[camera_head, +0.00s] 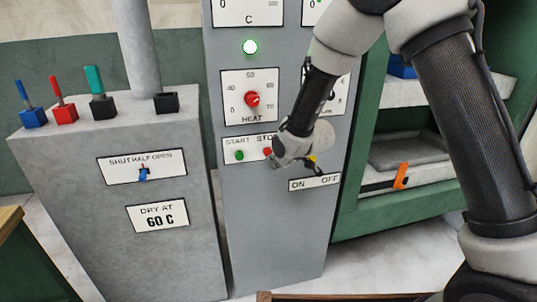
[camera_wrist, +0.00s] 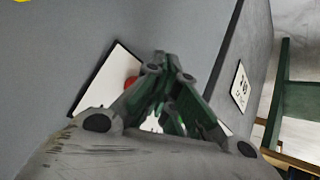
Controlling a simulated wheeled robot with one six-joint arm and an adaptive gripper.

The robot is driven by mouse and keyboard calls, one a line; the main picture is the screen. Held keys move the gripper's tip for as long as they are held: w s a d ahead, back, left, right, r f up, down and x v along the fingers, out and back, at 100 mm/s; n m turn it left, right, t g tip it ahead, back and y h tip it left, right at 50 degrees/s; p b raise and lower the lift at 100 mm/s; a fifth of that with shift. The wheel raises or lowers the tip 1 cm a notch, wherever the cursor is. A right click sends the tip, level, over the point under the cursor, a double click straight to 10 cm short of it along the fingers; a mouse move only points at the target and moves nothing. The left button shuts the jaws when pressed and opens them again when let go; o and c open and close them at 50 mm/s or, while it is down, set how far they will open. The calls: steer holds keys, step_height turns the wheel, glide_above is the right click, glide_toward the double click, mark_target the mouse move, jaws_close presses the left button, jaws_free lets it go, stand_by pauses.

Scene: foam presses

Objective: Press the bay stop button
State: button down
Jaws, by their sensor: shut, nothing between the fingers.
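The red stop button (camera_head: 267,152) sits on the white START/STOP plate (camera_head: 228,143) on the grey control column. My gripper (camera_head: 277,160) is shut and empty, right at the stop button and covering part of the plate. In the wrist view my gripper's fingertips (camera_wrist: 167,62) meet just beside the red stop button (camera_wrist: 131,83), which is partly hidden by a finger. I cannot tell whether they touch it. The green start button (camera_head: 239,155) is to the left on the same plate.
An ON/OFF plate (camera_head: 300,184) is below right. A grey cabinet (camera_head: 90,210) with coloured switches stands left. A green press frame (camera_head: 352,215) stands right.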

steer(key=shift+w, duration=0.15)
stand_by(0.3)
steer(key=shift+w+a, duration=0.1)
steer(key=shift+w, duration=0.2)
steer(key=shift+w+a, duration=0.2)
steer(key=shift+w, duration=0.3)
stand_by(0.6)
steer(key=shift+s, duration=0.15)
stand_by(0.3)
steer(key=shift+s+d, duration=0.3)
steer(key=shift+s, duration=0.45)
steer(key=shift+s, duration=0.15)
steer(key=s, duration=0.2)
steer(key=s+d, duration=0.1)
steer(key=s, duration=0.1)
steer(key=shift+s+d, duration=0.2)
steer(key=shift+s, duration=0.1)
